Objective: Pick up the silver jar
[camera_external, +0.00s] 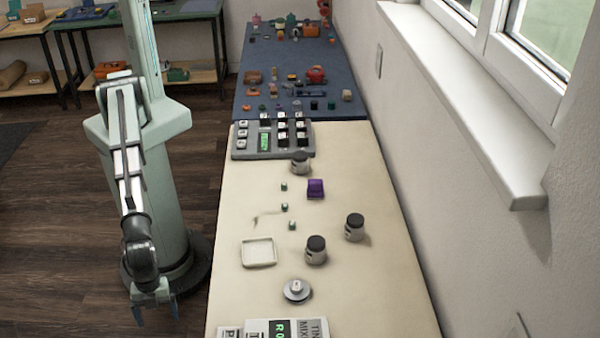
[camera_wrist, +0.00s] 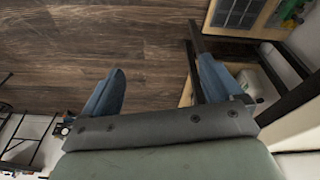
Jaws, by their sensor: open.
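A low, round silver item (camera_external: 297,292) with a pale top sits nearer the front. I cannot tell which of these is the silver jar. My gripper (camera_external: 156,315) hangs over the floor left of the table, apart from all of them. In the wrist view my gripper (camera_wrist: 160,72) is open and empty, with blue fingers apart over wood floor. No jar shows in that view.
A shallow white tray (camera_external: 244,255) lies left of the near jar. A purple object (camera_external: 315,188) and small green cubes (camera_external: 292,226) lie farther back. A grey keypad box (camera_external: 243,154) stands beyond. Labelled boxes (camera_external: 258,329) sit at the front. A wall borders the table's right.

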